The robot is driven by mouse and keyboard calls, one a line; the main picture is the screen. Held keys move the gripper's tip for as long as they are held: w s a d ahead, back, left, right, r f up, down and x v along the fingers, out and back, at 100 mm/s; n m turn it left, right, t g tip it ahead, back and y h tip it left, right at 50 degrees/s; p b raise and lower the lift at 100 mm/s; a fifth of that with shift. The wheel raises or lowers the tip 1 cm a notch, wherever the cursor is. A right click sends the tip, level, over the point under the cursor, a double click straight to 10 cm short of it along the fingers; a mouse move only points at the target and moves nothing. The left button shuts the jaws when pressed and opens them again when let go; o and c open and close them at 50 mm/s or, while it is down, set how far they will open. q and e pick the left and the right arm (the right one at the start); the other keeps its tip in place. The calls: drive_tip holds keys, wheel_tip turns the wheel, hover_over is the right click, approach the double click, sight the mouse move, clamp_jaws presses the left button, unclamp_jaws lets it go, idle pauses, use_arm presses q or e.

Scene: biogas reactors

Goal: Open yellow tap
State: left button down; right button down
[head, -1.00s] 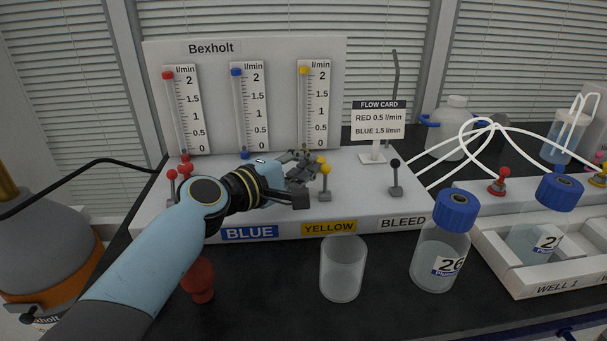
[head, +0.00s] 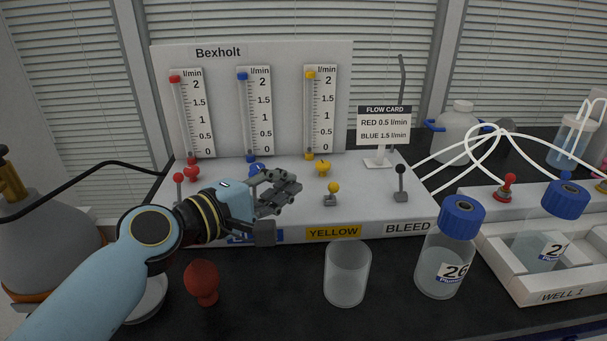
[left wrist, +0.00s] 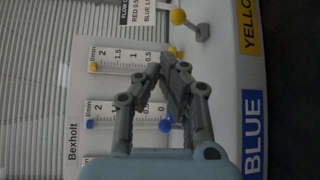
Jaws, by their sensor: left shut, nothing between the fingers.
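The yellow tap (head: 333,188) is a short lever with a yellow ball on a grey base, behind the YELLOW label (head: 333,232). Its ball sits low, tipped towards the front. In the left wrist view the tap (left wrist: 178,17) shows at the top right, lever slanting. My left gripper (head: 284,190) is to the left of the tap, apart from it, shut and empty. In the left wrist view its fingers (left wrist: 172,68) come together over the panel. A round yellow knob (head: 323,168) stands behind the tap. My right gripper is out of view.
A black-balled lever (head: 400,171) stands right of the tap, and a red-balled lever (head: 178,178) at the left. An empty glass (head: 347,273) and a blue-capped bottle (head: 444,260) stand in front of the panel. The flow card (head: 384,124) stands behind.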

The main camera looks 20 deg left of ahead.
use_arm(q)
drive_tip(key=shift+v, duration=2.4)
